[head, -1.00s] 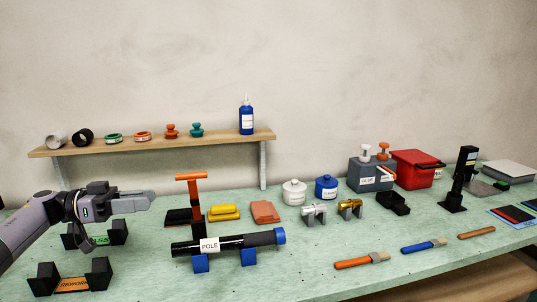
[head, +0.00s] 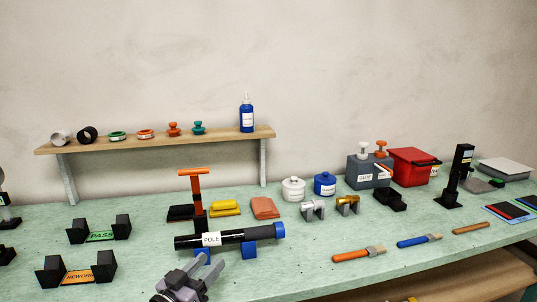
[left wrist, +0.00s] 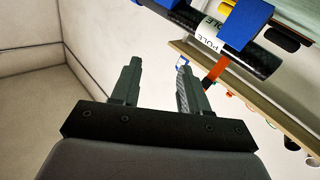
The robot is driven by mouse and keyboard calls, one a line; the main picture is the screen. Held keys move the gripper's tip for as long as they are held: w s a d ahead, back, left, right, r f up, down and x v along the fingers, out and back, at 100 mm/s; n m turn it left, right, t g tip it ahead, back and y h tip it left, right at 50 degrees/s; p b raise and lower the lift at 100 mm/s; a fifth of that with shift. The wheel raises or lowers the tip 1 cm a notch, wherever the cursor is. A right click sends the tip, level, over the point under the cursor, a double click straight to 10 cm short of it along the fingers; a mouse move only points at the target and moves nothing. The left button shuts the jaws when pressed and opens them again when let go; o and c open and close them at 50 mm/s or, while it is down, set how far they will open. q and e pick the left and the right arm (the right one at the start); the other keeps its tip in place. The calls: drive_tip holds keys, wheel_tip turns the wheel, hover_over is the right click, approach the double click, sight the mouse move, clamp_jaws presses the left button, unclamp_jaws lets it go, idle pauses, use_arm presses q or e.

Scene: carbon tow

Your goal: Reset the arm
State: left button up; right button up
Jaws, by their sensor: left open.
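My left gripper (head: 194,268) is at the bottom of the head view, in front of the bench side of the pole. Its two fingers are apart with nothing between them. The black pole (head: 226,239), with a white POLE label and a blue end cap, lies on blue supports (head: 249,251). In the left wrist view my left gripper (left wrist: 158,75) shows both fingers spread and empty. The pole (left wrist: 235,45) is at the upper right there, apart from the fingers. My right gripper is not in view.
The PASS cradle (head: 100,230) and REWORK cradle (head: 77,272) stand at the left. Brushes (head: 358,254) lie along the front right. A wooden shelf (head: 220,138) runs above the left part.

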use_arm(q)
drive_tip(key=s+a+f+n+g+y, duration=0.25)
drive_tip(key=s+f+y, duration=0.2)
drive_tip(key=s, duration=0.35)
drive_tip(key=s+a+f+n+g+y, duration=0.1)
drive_tip(key=s+a+f+g+y, duration=0.15)
drive_tip(key=s+f, duration=0.4)
drive_tip(key=s+a+m+g+y, duration=0.3)
drive_tip(key=s+g, duration=0.5)
drive_tip(key=s, duration=1.4)
drive_tip(key=w+d+f+n+t+h, duration=0.1)
drive_tip(key=w+f+t+h, duration=0.2)
drive_tip(key=w+f+t, duration=0.3)
wheel_tip(320, 180, down, 3)
drive_tip(key=shift+d+f+t, duration=0.1)
drive_tip(key=shift+d+t, duration=0.3)
drive_tip(key=shift+t, duration=0.1)
